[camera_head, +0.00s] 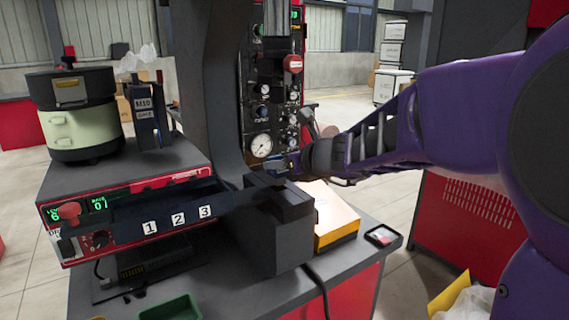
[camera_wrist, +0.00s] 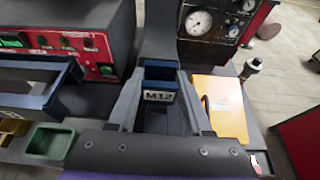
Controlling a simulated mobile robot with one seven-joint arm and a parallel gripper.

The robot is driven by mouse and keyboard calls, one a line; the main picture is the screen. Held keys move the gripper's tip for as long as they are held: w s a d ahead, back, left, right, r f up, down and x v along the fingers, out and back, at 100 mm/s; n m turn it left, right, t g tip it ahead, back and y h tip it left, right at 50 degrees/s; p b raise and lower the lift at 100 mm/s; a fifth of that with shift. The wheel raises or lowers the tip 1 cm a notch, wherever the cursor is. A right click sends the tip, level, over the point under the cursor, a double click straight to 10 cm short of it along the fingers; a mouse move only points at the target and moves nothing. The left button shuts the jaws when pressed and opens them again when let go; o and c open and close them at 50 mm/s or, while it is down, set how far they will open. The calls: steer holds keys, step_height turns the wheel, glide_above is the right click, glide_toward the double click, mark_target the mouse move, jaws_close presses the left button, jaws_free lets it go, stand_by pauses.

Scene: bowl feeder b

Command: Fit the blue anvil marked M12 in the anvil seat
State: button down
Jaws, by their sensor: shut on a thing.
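The blue anvil (camera_wrist: 160,86) carries a white label reading M12, upright in the wrist view. My gripper (camera_wrist: 161,78) is shut on it, with one grey finger on each side. In the head view my gripper (camera_head: 288,163) reaches in from the right and holds the anvil (camera_head: 273,168) at the top of a dark block (camera_head: 282,203) at the foot of the machine's frame. I take this block to hold the anvil seat. The seat itself is hidden, and I cannot tell whether the anvil touches it or hangs just above.
The grey machine column (camera_head: 207,75) rises close behind. A yellow-orange box (camera_head: 335,222) stands right of the block. A dark tray (camera_head: 180,205) numbered 1, 2, 3 is at left, with a green bin (camera_head: 172,308) in front. A gauge panel (camera_head: 272,110) stands behind.

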mark_target(283, 176)
steer(key=shift+f+b, duration=0.4)
steer(key=shift+f, duration=1.2)
steer(key=shift+c, duration=1.2)
jaws_free()
steer(key=shift+f, duration=0.1)
